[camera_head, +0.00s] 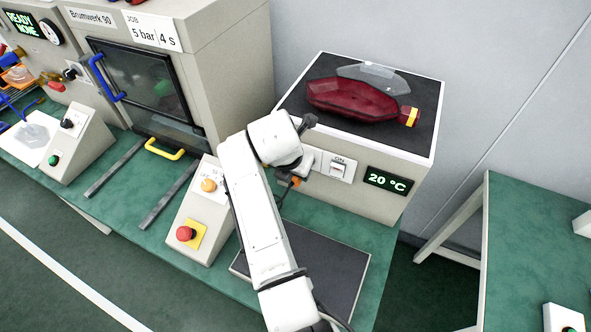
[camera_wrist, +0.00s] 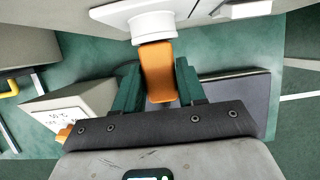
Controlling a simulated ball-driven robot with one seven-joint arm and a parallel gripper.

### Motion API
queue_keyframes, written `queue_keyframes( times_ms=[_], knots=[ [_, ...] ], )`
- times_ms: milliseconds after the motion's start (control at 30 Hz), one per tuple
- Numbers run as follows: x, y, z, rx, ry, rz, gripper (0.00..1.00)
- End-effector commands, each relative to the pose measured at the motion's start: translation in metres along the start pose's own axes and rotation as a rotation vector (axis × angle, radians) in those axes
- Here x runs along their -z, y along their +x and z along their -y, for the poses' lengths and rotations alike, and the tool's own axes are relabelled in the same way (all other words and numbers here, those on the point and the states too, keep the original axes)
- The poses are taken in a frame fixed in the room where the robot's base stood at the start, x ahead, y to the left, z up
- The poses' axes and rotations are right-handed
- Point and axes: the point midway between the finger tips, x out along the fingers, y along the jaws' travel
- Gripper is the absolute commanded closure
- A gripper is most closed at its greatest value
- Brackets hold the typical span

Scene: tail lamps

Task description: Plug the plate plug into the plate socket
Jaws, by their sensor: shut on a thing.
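The orange plate plug (camera_wrist: 159,78) is between the green fingers of my gripper (camera_wrist: 157,66) in the wrist view, and my gripper is shut on it. The plug's far end meets the round white plate socket (camera_wrist: 153,26) on the front of the heating plate unit. How deep it sits cannot be told. In the head view only a small orange part (camera_head: 296,181) shows beside my wrist. My arm hides the socket there.
The heating plate unit (camera_head: 433,157) carries a dark top with a red lamp (camera_head: 352,100), a switch (camera_head: 338,168) and a 20 °C display (camera_head: 389,181). A sloped button box (camera_head: 193,247) stands close left of my arm. A dark mat (camera_head: 335,268) lies below.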

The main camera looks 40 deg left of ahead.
Motion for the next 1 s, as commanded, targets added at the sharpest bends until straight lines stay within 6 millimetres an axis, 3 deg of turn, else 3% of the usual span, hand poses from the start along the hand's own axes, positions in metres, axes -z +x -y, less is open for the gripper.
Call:
queue_keyframes(
  times_ms=[333, 667, 1000],
  knots=[
    [0.000, 0.000, 0.000, 0.001, 0.000, -0.001, 0.30],
    [0.000, -0.004, 0.000, 0.001, 0.000, 0.000, 0.30],
    [0.000, -0.054, 0.000, -0.002, 0.000, 0.002, 0.30]
  ],
)
